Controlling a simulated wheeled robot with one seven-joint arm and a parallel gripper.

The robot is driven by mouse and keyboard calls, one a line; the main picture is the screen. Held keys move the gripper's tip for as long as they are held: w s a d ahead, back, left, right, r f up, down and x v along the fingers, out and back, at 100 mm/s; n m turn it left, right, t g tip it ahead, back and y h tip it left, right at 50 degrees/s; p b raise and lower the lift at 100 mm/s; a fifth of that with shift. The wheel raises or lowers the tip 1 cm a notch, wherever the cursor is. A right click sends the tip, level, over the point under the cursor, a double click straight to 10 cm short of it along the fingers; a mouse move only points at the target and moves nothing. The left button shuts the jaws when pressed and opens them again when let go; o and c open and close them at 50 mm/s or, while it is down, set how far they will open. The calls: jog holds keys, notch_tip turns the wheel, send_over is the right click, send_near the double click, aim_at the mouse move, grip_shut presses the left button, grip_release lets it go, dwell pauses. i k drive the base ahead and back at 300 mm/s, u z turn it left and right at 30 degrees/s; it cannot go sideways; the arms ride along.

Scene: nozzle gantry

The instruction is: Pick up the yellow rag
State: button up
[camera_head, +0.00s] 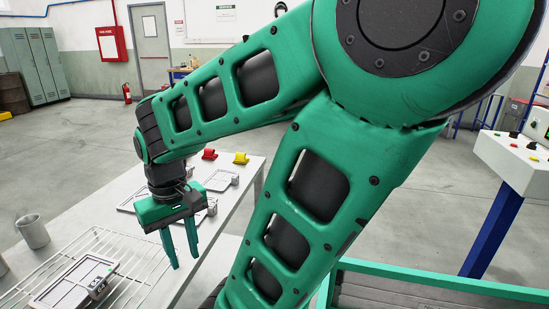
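A small yellow item (241,158) lies near the far right edge of the white table, to the right of a small red item (209,154). It is probably the yellow rag, but it is too small to tell whether it is cloth. My gripper (183,261) hangs pointing down above the table, nearer to me than the yellow item and to its left in the picture. Its two green fingers are apart, with nothing between them. My green arm links cover much of the middle and right of the view.
The white table (208,260) bears a wire rack (140,262) with a flat grey frame (72,283), a grey cup (33,231), and grey plates with small blocks in front of the coloured items. A control console (515,155) stands at right. Open floor lies behind.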

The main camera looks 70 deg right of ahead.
aim_at(239, 157)
jog(key=z, duration=1.85)
jog(key=k, duration=1.2)
jog(key=z, duration=0.25)
jog(key=i, duration=0.35)
jog(key=z, duration=0.75)
jog(key=i, duration=1.15)
jog(key=u, duration=0.45)
jog(key=i, duration=0.95)
jog(key=u, duration=0.75)
